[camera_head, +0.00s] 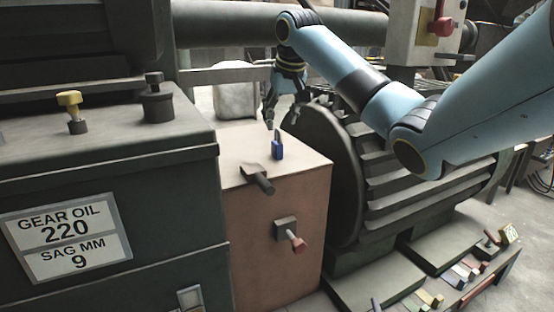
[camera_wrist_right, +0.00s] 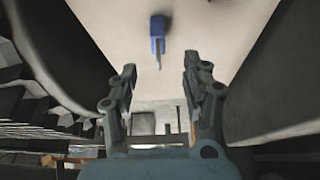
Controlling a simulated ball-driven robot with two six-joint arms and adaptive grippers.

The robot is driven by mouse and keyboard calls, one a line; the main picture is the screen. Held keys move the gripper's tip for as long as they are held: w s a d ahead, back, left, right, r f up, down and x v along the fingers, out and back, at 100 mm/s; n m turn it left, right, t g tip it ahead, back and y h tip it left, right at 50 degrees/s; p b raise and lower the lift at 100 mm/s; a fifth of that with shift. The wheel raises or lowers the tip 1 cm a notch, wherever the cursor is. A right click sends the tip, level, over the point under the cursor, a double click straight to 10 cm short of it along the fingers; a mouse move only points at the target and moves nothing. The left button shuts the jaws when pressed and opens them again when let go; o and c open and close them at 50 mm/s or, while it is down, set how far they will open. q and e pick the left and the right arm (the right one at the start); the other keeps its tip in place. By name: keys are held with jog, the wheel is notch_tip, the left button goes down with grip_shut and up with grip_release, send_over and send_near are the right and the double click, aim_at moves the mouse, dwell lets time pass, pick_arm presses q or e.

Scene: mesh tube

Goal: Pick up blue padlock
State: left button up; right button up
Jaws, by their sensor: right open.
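The blue padlock (camera_head: 278,150) is small and stands on the pale top of a brown box in the head view. In the right wrist view the padlock (camera_wrist_right: 158,28) shows at the upper middle, with its thin shackle pointing down the picture. My right gripper (camera_head: 281,121) hangs pointing down, above and just behind the padlock. In the wrist view my right gripper (camera_wrist_right: 160,82) is open, with nothing between its fingers, and the padlock lies beyond the fingertips, apart from them. My left gripper is not in view.
The brown box (camera_head: 265,235) has a dark handle (camera_head: 258,179) near its front edge and a red-knobbed lever (camera_head: 294,240) on its front. A dark gear oil cabinet (camera_head: 160,200) stands at left. A ribbed motor housing (camera_head: 420,190) stands close at right.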

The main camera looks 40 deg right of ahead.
aim_at(277, 141)
jog(key=b+x, duration=0.1)
jog(key=x, duration=0.2)
jog(key=shift+f, duration=0.2)
jog(key=shift+b+x, duration=0.75)
jog(key=shift+x, duration=0.5)
jog(key=b+x, duration=0.1)
jog(key=x, duration=0.1)
jog(key=shift+w+d+f, duration=0.2)
jog(key=shift+d, duration=0.05)
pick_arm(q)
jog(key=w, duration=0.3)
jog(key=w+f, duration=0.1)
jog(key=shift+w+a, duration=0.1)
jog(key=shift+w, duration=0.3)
pick_arm(e)
jog(key=shift+c, duration=0.3)
grip_shut()
